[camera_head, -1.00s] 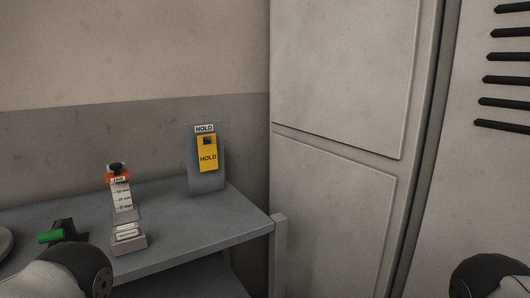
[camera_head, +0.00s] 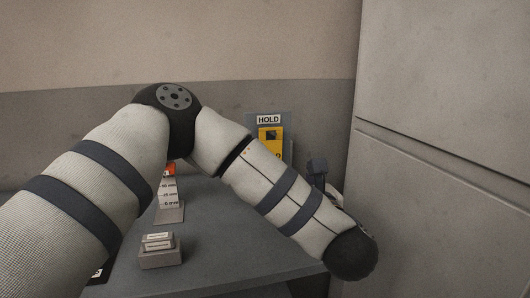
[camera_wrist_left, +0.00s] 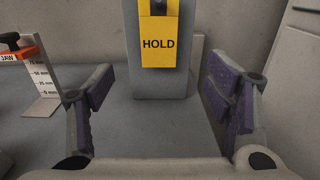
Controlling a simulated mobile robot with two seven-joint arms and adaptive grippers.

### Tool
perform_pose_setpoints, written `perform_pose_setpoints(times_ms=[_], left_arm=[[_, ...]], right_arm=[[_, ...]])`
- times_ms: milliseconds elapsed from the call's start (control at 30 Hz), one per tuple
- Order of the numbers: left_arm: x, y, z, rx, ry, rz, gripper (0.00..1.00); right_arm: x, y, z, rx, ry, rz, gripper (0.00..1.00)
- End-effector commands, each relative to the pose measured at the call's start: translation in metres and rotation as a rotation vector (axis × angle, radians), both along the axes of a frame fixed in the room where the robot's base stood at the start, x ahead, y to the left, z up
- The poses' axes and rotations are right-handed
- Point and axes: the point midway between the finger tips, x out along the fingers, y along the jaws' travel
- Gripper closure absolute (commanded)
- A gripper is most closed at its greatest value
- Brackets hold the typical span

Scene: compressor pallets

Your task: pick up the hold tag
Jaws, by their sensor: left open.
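The yellow hold tag (camera_head: 270,135) hangs on a grey stand (camera_head: 252,121) with a white HOLD label, and my left arm hides its lower part in the head view. In the left wrist view the tag (camera_wrist_left: 158,44) shows its black HOLD lettering, upright on the stand (camera_wrist_left: 160,82). My left gripper (camera_wrist_left: 158,84) is open and empty, with one purple-padded finger on each side of the picture. The tag appears above and between the fingers, apart from both. In the head view part of the left gripper (camera_head: 318,172) shows right of the stand. My right gripper is not in view.
A grey jaw gauge stand (camera_head: 170,200) with mm marks and an orange top stands left of the tag stand. A small labelled block (camera_head: 160,252) sits in front on the grey table (camera_head: 215,265). A tall grey cabinet (camera_head: 450,130) stands at the right.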

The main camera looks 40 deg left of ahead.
Motion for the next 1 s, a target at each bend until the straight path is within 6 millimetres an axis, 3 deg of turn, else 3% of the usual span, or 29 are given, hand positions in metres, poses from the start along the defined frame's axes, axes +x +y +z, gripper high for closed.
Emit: perform_pose_setpoints(times_ms=[133,300,700,967,1000], left_arm=[[0.006,0.009,-0.001,-0.008,-0.008,0.008,0.27],[0.031,0.038,0.002,-0.003,-0.01,0.008,0.27],[0.071,0.089,0.001,-0.002,-0.009,0.004,0.27],[0.077,0.094,0.001,-0.003,-0.007,0.001,0.27],[0.077,0.094,0.001,-0.003,-0.007,0.001,0.31]], right_arm=[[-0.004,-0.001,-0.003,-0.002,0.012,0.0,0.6],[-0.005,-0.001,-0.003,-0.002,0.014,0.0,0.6],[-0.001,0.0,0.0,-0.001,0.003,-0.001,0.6],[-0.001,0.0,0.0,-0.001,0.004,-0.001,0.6],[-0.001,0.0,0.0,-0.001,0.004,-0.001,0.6]])
